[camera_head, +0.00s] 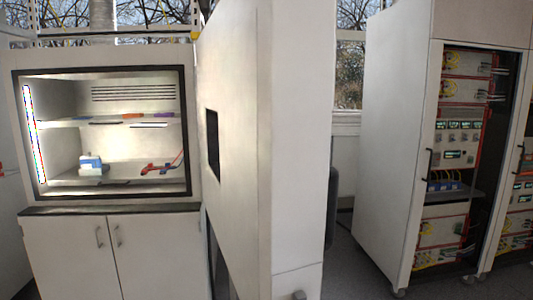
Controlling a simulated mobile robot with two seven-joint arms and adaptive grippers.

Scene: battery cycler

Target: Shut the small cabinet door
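A white cabinet at the left has a lit, dark-framed opening (104,74) with shelves inside. Below it are two shut white doors, the left door (65,262) and the right door (155,262), each with a grey handle. A tall white panel or cabinet (300,150) stands close in the middle, with a dark rectangular opening or window (212,145) on its left face. I cannot tell whether it is an open door or a cabinet side, nor which door is the small cabinet door. Neither of my grippers is in view.
A tall white rack cabinet (390,140) at the right holds several instruments (460,140) with red-edged panels and cables, behind dark handles. A blue and white item (92,165) sits on the lit cabinet's lower shelf. Grey floor (350,275) shows between the middle panel and the rack.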

